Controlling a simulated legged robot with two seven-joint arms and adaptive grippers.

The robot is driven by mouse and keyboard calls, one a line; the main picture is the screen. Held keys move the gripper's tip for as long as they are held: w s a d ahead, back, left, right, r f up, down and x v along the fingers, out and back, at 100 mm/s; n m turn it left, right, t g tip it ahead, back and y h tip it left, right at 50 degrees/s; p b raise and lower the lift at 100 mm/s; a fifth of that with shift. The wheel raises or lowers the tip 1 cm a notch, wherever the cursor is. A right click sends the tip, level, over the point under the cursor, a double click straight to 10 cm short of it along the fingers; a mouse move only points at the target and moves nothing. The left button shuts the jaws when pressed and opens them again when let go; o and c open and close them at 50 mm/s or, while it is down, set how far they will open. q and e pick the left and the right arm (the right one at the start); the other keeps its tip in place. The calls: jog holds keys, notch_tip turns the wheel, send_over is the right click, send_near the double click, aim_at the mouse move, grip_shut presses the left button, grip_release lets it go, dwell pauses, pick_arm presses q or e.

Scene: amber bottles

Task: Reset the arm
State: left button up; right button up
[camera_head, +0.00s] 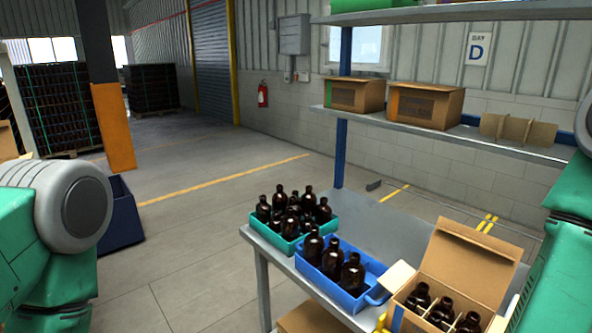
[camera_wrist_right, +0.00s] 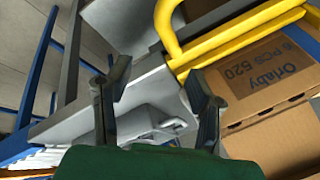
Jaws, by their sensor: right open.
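My right arm (camera_head: 562,250) shows at the right edge of the head view, and its gripper is outside that view. In the right wrist view my right gripper (camera_wrist_right: 160,98) is open, with nothing between its two dark fingers. My left arm (camera_head: 45,230) is at the left edge of the head view; its gripper is out of sight. Amber bottles stand upright in a teal crate (camera_head: 262,236), a blue crate (camera_head: 362,302) and an open cardboard box (camera_head: 462,268) on the grey table (camera_head: 385,225).
A shelf (camera_head: 480,142) with cardboard boxes (camera_head: 425,105) stands behind the table. The right wrist view shows a yellow rail (camera_wrist_right: 235,38) and a printed cardboard box (camera_wrist_right: 265,85) close to the right finger. A dark blue bin (camera_head: 122,215) is on the floor. The floor (camera_head: 190,255) left of the table is clear.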

jog(key=s+f+n+g+y, duration=0.2)
jog(key=s+f+n, duration=0.3)
jog(key=s+n, duration=0.4)
jog(key=s+f+n+g+y, duration=0.1)
jog(key=s+f+n+g, duration=0.25)
jog(key=s+n, duration=0.6)
jog(key=w+f+t+b, duration=0.2)
jog(key=w+f+b, duration=0.1)
jog(key=f+b, duration=0.9)
jog(key=shift+w+a, duration=0.15)
jog(key=shift+a, duration=0.3)
jog(key=shift+r, duration=0.1)
